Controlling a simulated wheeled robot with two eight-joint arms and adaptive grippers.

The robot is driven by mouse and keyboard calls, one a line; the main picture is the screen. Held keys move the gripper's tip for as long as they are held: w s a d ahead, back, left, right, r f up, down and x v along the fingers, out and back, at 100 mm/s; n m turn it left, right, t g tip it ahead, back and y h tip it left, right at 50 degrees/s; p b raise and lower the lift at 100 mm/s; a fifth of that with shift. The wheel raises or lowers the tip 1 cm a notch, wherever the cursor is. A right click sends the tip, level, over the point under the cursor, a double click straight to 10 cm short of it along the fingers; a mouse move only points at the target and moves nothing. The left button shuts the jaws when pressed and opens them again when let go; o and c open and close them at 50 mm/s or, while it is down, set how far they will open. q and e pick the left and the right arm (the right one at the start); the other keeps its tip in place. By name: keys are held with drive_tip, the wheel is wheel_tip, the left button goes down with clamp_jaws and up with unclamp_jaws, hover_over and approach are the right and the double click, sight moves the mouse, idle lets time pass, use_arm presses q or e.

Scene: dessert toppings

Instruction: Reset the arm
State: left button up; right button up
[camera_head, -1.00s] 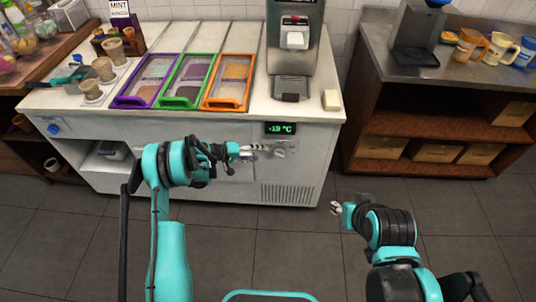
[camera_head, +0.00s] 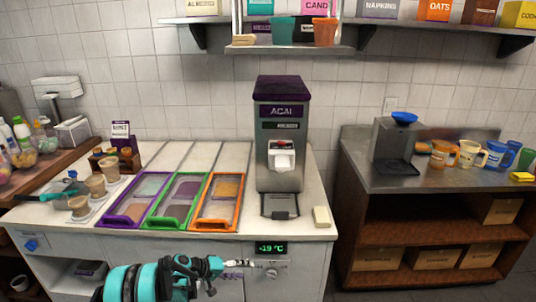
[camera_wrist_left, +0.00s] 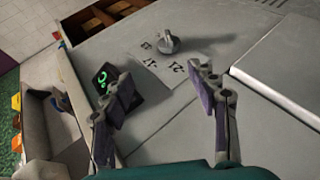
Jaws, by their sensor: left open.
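My left arm comes in at the bottom of the head view, with its left gripper (camera_head: 236,264) in front of the white counter's front panel, below the green temperature display (camera_head: 271,248). In the left wrist view the two fingers of the left gripper (camera_wrist_left: 165,100) stand wide apart with nothing between them. Beyond them are a grey knob (camera_wrist_left: 168,43) and printed labels on the panel. My right gripper is outside both current views.
The white counter (camera_head: 309,195) holds purple, green and orange framed topping bins (camera_head: 216,201) and an acai dispenser (camera_head: 280,135). Cups (camera_head: 96,185) stand at the left. A steel side counter (camera_head: 440,178) with mugs is at the right.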

use_arm(q)
drive_tip(key=s+a+r+y, duration=0.1)
drive_tip(key=s+r+y, duration=0.2)
drive_tip(key=s+r, duration=0.5)
drive_tip(key=s+r+y, duration=0.3)
drive_tip(key=s+r, duration=0.3)
drive_tip(key=r, duration=0.5)
drive_tip(key=s+a+m+t+y, duration=0.1)
drive_tip(key=s+a+y, duration=0.1)
drive_tip(key=s, duration=0.8)
drive_tip(key=s+a+r+m+y, duration=0.1)
drive_tip(key=s+a+y, duration=0.1)
drive_tip(key=s, duration=0.9)
drive_tip(key=shift+a+m+t+y, duration=0.3)
drive_tip(key=shift+a+t, duration=0.1)
drive_tip(key=shift+a, duration=0.45)
drive_tip(key=shift+s, duration=0.1)
